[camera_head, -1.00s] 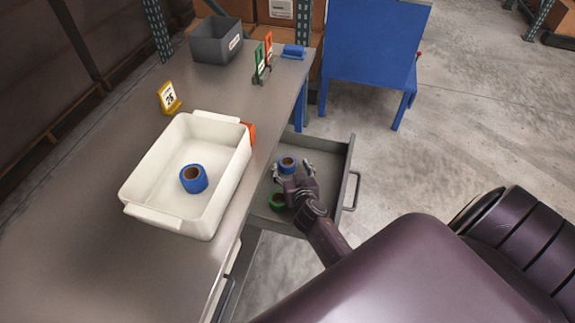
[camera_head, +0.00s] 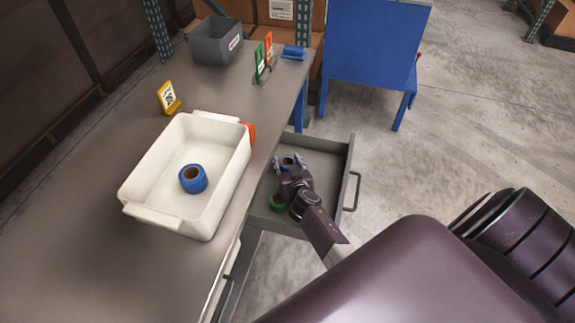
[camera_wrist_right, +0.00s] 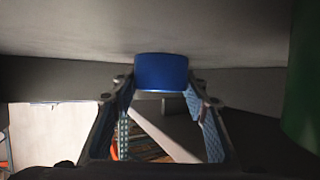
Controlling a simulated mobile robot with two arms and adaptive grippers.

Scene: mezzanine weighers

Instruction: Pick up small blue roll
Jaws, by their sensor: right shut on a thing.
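A small blue roll (camera_head: 288,161) with a brown core is in the open drawer (camera_head: 325,158) under the bench. My right gripper (camera_head: 287,164) is down in the drawer, shut on this roll. In the right wrist view the blue roll (camera_wrist_right: 161,72) sits between the tips of both fingers (camera_wrist_right: 160,88). A larger blue roll (camera_head: 193,179) stands in the white tray (camera_head: 140,190) on the bench top. My left gripper is not in view.
A green roll (camera_head: 277,201) lies in the drawer close beside my right gripper; its green side fills the right edge of the wrist view. The drawer walls and the bench edge are close to my arm. A grey bin (camera_head: 212,47) and a blue chair-like stand (camera_head: 375,45) are farther back.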

